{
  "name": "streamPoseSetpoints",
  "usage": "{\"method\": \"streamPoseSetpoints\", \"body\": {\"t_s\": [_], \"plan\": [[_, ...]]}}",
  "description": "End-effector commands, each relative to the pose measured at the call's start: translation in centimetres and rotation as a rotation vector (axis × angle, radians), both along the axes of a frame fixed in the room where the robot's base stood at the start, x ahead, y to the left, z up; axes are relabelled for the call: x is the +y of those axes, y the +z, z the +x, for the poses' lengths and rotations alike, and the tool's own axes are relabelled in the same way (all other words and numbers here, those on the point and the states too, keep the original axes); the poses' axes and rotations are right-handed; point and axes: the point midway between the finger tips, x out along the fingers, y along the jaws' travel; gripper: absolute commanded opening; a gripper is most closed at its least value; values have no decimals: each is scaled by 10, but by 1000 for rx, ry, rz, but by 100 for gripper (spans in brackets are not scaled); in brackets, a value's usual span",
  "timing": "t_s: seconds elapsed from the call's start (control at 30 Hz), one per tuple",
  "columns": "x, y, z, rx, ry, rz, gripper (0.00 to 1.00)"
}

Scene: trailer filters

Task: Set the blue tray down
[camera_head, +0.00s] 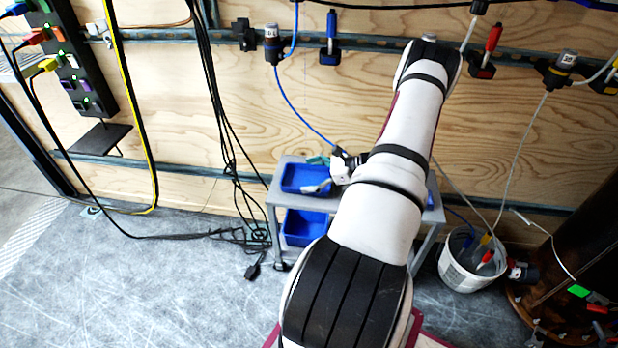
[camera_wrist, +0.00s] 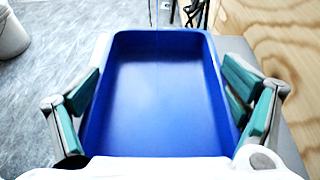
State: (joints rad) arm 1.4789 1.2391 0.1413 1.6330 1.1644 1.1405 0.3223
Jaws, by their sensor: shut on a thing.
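A blue tray (camera_head: 305,178) is at the top of the small grey stand, at its left end. In the wrist view the tray (camera_wrist: 160,132) fills the middle and looks empty inside. My gripper (camera_head: 317,173) reaches over its right end. In the wrist view the teal-padded fingers of my gripper (camera_wrist: 162,85) are shut on the tray, one at each long side wall. The grey top surface shows beside the tray; I cannot tell whether the tray touches it. My arm hides much of the stand.
A second blue tray (camera_head: 304,228) sits on the stand's (camera_head: 271,190) lower shelf. Black cables (camera_head: 222,130) hang just left of the stand. A white bucket (camera_head: 470,262) stands at right. A plywood wall (camera_head: 290,110) is behind. The floor at left is mostly open.

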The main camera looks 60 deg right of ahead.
Motion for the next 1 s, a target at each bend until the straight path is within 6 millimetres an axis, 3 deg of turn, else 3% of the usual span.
{"method": "streamPoseSetpoints", "body": {"t_s": [0.2,0.23,0.27,0.7,1.0], "plan": [[0,-3,0,0,0,0,63],[0,-3,0,0,0,0,95],[0,-3,0,0,0,0,100],[0,2,0,0,0,0,100],[-20,22,-45,0,-4,-2,100]]}}
